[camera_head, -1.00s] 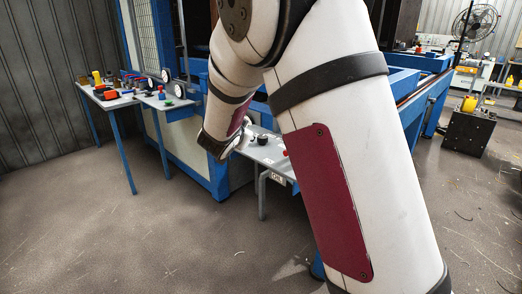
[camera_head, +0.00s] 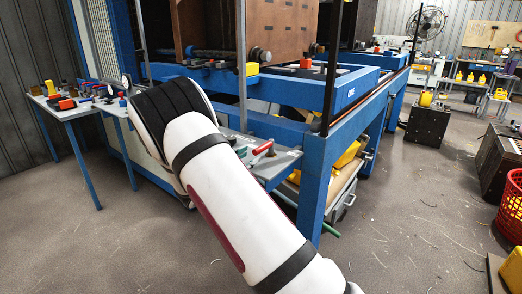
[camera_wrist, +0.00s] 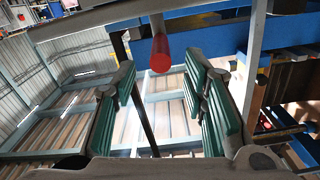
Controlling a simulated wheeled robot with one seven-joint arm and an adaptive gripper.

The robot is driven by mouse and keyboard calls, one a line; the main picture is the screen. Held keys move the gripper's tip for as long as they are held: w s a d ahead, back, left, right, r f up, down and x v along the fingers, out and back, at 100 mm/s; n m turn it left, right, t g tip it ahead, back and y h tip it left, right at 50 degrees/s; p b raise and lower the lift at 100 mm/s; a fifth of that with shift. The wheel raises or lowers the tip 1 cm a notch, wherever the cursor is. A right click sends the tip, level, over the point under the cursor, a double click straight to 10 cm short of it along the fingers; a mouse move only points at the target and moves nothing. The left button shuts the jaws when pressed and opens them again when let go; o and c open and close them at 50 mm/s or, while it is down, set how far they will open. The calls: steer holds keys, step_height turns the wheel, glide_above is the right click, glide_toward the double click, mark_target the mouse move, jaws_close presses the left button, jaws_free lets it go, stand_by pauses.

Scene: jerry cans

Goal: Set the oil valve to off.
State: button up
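In the wrist view a red round-ended handle (camera_wrist: 160,54) hangs from the upper edge, near the gap between my fingertips. My gripper (camera_wrist: 160,76) is open, with green-padded fingers well apart and nothing between the pads. I cannot tell whether the handle touches a finger. In the head view a red lever handle (camera_head: 262,148) shows on a small grey shelf at the front of the blue machine. No oil label is readable now, so I cannot tell for sure which handle is the oil valve, or its setting.
The blue machine frame (camera_head: 325,150) stands close beside my arm. A side table (camera_head: 85,108) with several small coloured parts is at left. A red basket (camera_head: 510,208) and a dark crate (camera_head: 497,160) stand at right. The floor in front is clear.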

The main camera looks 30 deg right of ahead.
mark_target(261, 148)
steer(key=x, duration=0.7)
steer(key=shift+w+d, duration=0.15)
steer(key=shift+d, duration=0.15)
jaws_close()
